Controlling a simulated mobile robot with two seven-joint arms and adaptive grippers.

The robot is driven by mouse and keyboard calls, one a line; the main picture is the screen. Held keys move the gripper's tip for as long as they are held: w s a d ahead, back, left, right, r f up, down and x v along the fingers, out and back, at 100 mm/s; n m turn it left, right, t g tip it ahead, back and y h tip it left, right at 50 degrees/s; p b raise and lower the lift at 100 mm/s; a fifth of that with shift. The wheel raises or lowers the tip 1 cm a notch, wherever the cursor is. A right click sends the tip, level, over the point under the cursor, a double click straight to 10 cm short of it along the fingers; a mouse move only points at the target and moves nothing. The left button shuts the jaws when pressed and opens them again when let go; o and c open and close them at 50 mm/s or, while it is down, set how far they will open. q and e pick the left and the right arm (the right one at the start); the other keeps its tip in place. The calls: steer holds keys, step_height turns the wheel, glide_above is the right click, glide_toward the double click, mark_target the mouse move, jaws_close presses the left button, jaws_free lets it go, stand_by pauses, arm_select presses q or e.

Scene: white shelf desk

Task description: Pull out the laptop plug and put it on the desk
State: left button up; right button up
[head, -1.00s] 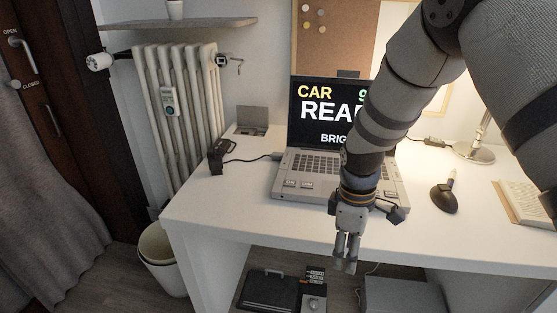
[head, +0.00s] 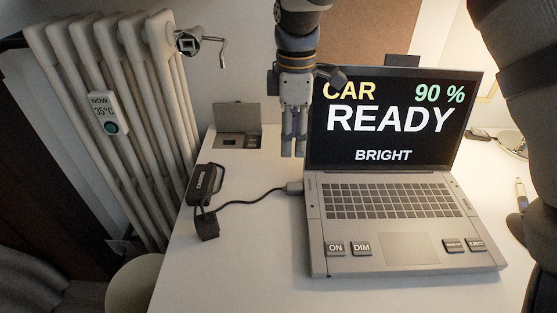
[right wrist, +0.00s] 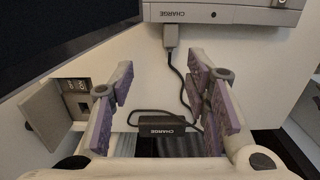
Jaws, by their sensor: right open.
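The laptop plug (head: 294,188) is a small grey connector seated in the left side of the grey laptop (head: 325,225). It also shows in the right wrist view (right wrist: 171,36), with a black cable (head: 250,201) running from it towards a black charger brick (head: 206,178). My right gripper (head: 293,154) points down above and behind the plug in the head view, apart from it. In the right wrist view the two purple-padded fingers are open and empty, with the plug beyond the gap between their tips. My left gripper is out of view. The white desk (head: 240,265) is under the laptop.
A black block (head: 207,226) stands at the desk's left edge beside the charger brick. An open-lidded desk box (head: 237,115) is behind it. A radiator (head: 110,90) stands to the left. The desk left of the laptop's front is clear.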

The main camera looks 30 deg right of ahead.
glide_above(291, 186)
steer(key=f, duration=0.2)
steer(key=d+f, duration=0.1)
steer(key=f, duration=0.1)
steer(key=shift+w+f, duration=0.15)
steer(key=shift+f, duration=0.2)
steer(key=f, duration=0.4)
steer(key=a+f+b, duration=0.1)
steer(key=f, duration=0.1)
steer(key=shift+s+f, duration=0.2)
steer(key=shift+w+f, duration=0.1)
steer(key=shift+f, duration=0.15)
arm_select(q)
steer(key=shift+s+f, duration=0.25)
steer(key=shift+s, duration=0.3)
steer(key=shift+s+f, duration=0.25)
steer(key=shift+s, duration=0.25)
arm_select(e)
jaws_close()
